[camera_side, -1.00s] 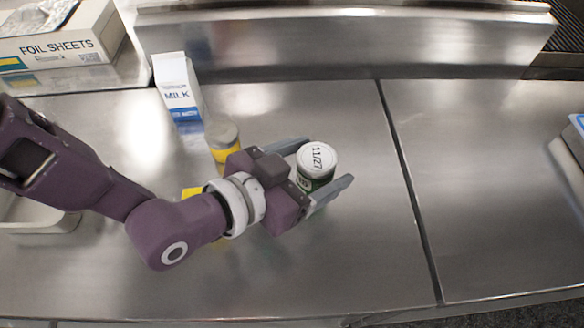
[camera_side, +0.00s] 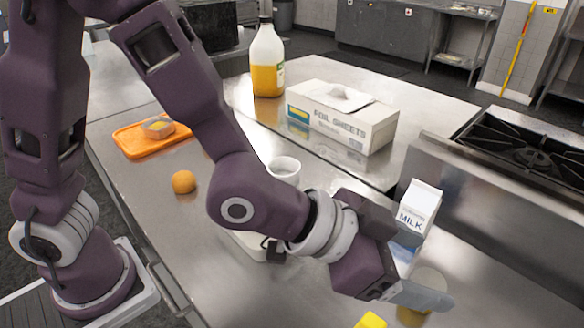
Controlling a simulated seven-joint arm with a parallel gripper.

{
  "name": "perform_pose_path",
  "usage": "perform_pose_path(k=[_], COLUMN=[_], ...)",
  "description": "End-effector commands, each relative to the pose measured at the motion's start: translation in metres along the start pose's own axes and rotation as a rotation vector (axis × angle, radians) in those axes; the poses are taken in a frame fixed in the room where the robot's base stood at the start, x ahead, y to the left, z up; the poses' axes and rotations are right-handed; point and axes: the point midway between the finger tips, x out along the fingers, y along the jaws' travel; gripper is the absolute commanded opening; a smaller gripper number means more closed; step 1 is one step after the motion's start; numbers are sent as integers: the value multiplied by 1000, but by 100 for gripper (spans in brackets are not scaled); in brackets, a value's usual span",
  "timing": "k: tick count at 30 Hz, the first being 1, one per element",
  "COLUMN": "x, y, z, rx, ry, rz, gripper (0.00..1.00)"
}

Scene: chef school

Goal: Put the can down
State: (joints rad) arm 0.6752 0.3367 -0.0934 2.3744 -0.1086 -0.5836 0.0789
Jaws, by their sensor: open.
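My gripper (camera_side: 420,268) is at the lower right, over the steel counter (camera_side: 215,262). Its jaws are open, and one grey finger points toward the lower right. I cannot make out the white-lidded can in this view. A jar with a pale lid and a yellow body (camera_side: 428,281) stands at the gripper's fingers, partly covered by the near finger. I cannot tell whether they touch.
A milk carton (camera_side: 417,207) stands just behind the gripper. A foil sheets box (camera_side: 342,118), a bottle of yellow liquid (camera_side: 267,62), a white cup (camera_side: 284,168), an orange fruit (camera_side: 183,182) and an orange board (camera_side: 135,145) lie farther left. A yellow object (camera_side: 371,320) shows at the bottom edge.

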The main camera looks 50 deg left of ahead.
Motion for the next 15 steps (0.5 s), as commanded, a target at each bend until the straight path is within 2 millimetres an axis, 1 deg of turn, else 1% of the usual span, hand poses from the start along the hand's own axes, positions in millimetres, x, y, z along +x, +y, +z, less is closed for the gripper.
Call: perform_pose_path(k=[1,2,3,5,6,7,9,10,12,15], x=[-31,-52,-84,-135,-170,-194,-242,-259,-286,-305], y=[-39,-60,-85,-115,-128,-134,-137,-135,-129,-121], z=[-11,-10,-5,10,25,37,66,77,98,115], rx=[-42,-71,-113,-186,-237,-277,-366,-398,-460,-510], ry=[-33,-71,-124,-203,-257,-292,-369,-396,-444,-484], rz=[-67,-107,-161,-244,-296,-333,-404,-427,-468,-494], gripper=[75,75,75,75,75,75,75,75,75,75])
